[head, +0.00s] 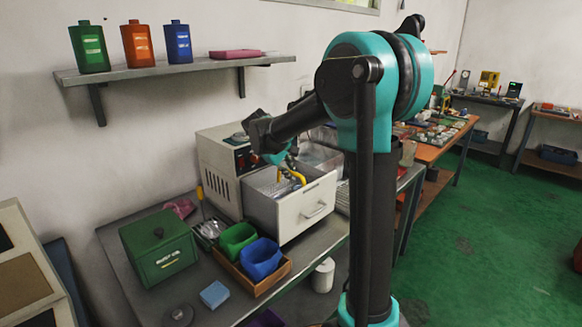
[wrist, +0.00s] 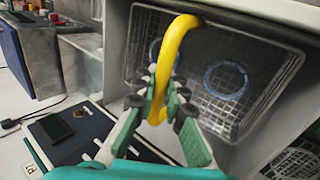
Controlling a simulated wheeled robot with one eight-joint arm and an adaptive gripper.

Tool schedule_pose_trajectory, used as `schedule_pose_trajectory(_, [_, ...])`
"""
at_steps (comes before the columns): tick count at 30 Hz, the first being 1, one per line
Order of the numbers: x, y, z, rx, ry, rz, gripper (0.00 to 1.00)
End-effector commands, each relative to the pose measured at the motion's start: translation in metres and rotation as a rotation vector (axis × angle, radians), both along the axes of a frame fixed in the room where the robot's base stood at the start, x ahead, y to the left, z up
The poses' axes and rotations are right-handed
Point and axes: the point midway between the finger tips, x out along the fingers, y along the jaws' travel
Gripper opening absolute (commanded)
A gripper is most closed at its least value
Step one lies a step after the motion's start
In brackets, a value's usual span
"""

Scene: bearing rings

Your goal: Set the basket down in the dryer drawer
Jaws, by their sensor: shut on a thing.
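The dryer (head: 222,165) is a beige box at the back of the bench. Its drawer (head: 307,210) is pulled open, with a white front and a handle. My gripper (head: 285,160) is over the drawer, partly hidden by my arm. In the wrist view my gripper (wrist: 165,95) is shut on the yellow handle (wrist: 178,42) of the wire basket (wrist: 265,60). Two blue rings lie in the basket, one clear (wrist: 226,80) and one partly behind the handle. The basket is between the drawer's grey walls; whether it touches the floor cannot be told.
Left of the drawer are a green box (head: 158,248), a wooden tray (head: 255,287) with green and blue bins, and a blue block (head: 214,294). A white cup (head: 323,275) stands in front of the drawer. A shelf (head: 170,70) with bottles hangs above.

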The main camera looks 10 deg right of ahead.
Motion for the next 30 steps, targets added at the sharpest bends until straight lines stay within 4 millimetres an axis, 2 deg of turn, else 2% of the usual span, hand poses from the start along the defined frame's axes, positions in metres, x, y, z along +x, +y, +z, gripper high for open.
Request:
schedule_pose_trajectory(15, [0.001,0.000,-0.045,-0.001,-0.001,0.000,0.00])
schedule_pose_trajectory(21, [0.000,0.000,-0.053,-0.001,-0.001,0.000,0.00])
schedule_pose_trajectory(30, [0.000,0.000,-0.054,-0.001,-0.001,0.000,0.00])
